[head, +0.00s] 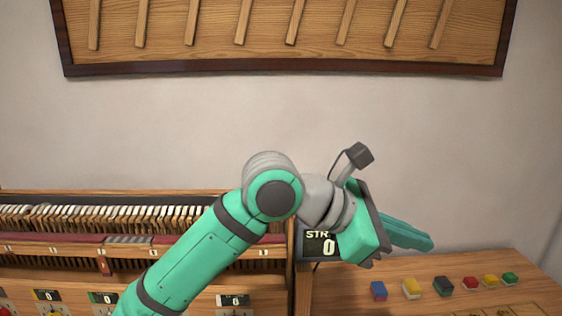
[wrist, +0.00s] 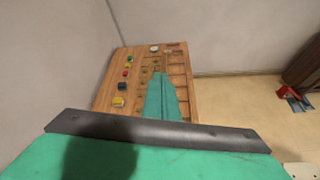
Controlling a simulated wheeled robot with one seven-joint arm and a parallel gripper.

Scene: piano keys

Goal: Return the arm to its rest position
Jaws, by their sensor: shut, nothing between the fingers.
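My green arm rises from the bottom of the head view and bends at a grey joint in the middle. My gripper (head: 430,243) points right and slightly down, in front of the wall and above the wooden bench top. Its green fingers are together with nothing between them. In the wrist view my gripper (wrist: 160,80) also shows as a closed green wedge over the bench, hiding part of its surface.
A piano mechanism (head: 120,217) stands at left. The wooden bench (head: 400,300) holds several coloured blocks, including a blue one (head: 378,290). A framed wooden panel (head: 270,50) hangs above. The wall between is clear.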

